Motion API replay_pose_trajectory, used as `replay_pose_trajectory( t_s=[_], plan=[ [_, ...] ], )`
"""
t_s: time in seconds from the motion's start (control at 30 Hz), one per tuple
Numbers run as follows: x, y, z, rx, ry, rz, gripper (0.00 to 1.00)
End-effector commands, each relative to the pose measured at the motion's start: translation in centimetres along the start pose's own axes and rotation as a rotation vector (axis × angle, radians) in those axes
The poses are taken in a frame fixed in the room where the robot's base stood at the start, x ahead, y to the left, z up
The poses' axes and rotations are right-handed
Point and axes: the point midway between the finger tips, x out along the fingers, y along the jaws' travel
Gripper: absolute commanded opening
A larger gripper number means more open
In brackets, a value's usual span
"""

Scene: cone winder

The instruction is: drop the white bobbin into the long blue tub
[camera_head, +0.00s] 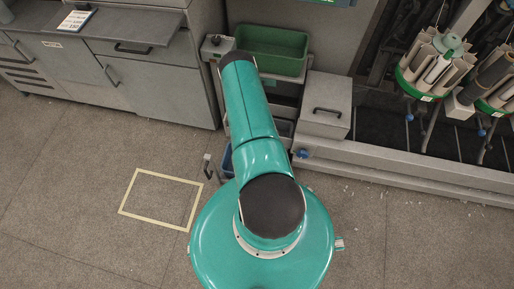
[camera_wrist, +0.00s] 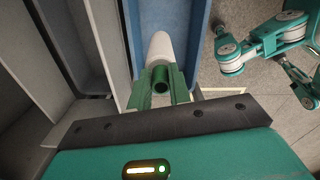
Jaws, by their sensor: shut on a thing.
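The white bobbin (camera_wrist: 159,46), with a green hollow end toward the camera, is held between the green fingers of my gripper (camera_wrist: 160,90) in the wrist view. The long blue tub (camera_wrist: 198,45) is behind and around the bobbin in that view, its side walls to the left and right. The bobbin appears over the tub; its height above the floor of the tub is hard to tell. In the head view only a small part of the blue tub (camera_head: 227,160) shows beside my arm. My arm hides the gripper and bobbin there.
A green bin (camera_head: 272,48) sits on top of the grey cart. A grey box (camera_head: 325,106) stands to its right. The winder with cones (camera_head: 436,65) is at the far right. Grey cabinets (camera_head: 120,60) are at left. The floor around the yellow rectangle (camera_head: 160,174) is clear.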

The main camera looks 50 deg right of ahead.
Motion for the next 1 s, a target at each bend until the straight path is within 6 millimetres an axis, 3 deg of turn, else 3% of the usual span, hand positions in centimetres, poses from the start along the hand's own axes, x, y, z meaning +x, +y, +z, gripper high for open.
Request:
replay_pose_trajectory(
  t_s=[0.33,0.73,0.77,0.87,1.0],
  plan=[
    [4.0,-0.1,0.0,-0.002,-0.002,-0.002,0.01],
    [4.7,0.0,0.0,-0.001,-0.001,-0.001,0.01],
    [4.7,0.0,0.0,-0.001,-0.001,-0.001,0.21],
    [4.7,0.0,0.0,-0.001,-0.001,-0.001,0.41],
    [4.7,0.0,0.0,-0.001,-0.001,-0.001,0.45]
  ],
)
